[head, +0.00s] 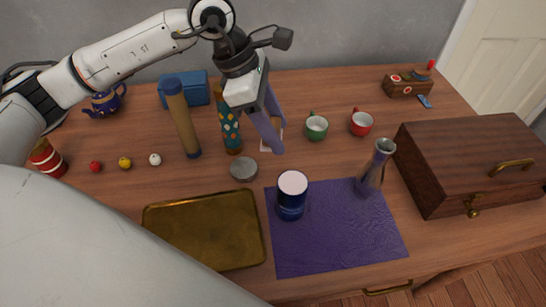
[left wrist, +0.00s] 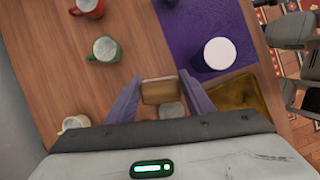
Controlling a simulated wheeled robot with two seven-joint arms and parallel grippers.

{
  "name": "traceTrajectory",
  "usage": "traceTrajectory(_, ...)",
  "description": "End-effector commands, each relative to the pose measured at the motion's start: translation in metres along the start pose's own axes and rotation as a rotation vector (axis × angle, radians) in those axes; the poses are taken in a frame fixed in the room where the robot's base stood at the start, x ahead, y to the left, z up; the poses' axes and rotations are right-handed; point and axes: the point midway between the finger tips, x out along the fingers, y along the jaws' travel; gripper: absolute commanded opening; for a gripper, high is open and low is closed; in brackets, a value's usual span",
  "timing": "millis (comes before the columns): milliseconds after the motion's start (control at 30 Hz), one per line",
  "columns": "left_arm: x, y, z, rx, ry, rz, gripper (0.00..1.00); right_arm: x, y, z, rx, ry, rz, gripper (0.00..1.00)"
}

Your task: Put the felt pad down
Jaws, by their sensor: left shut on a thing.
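My left gripper (head: 270,140) is above the back middle of the table, fingers pointing down. In the left wrist view it (left wrist: 160,92) is shut on a small brown block-like pad (left wrist: 158,91) with a paler edge, which I take to be the felt pad. The pad is between the two purple-grey fingertips. In the head view I cannot make it out clearly behind the fingers. The pad appears held above the table, over or near the round grey tin (head: 243,169), which shows partly below it in the wrist view (left wrist: 172,111). My right gripper is not in view.
A purple cloth (head: 330,245) bears a blue canister (head: 291,200) and a metal vase (head: 370,175). A brass tray (head: 205,235) lies left of it. Green (head: 316,128) and red (head: 361,124) mugs stand behind. Tall tubes stand left; a wooden case (head: 470,160) stands right.

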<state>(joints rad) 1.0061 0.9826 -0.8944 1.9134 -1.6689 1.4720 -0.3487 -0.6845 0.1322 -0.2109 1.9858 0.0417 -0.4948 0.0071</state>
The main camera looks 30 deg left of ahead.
Motion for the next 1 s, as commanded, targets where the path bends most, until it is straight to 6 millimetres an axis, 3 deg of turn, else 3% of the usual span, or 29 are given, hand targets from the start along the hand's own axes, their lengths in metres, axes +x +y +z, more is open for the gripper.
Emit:
traceTrajectory(500,-0.002,0.042,-0.001,-0.788,0.002,0.328,0.23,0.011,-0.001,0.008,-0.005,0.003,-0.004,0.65)
traceTrajectory(733,0.0,0.049,-0.006,-0.93,0.007,0.384,0.23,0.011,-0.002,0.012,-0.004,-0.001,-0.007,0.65)
traceTrajectory(1000,0.043,0.049,-0.025,-0.94,0.009,0.385,0.23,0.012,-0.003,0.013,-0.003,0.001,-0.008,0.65)
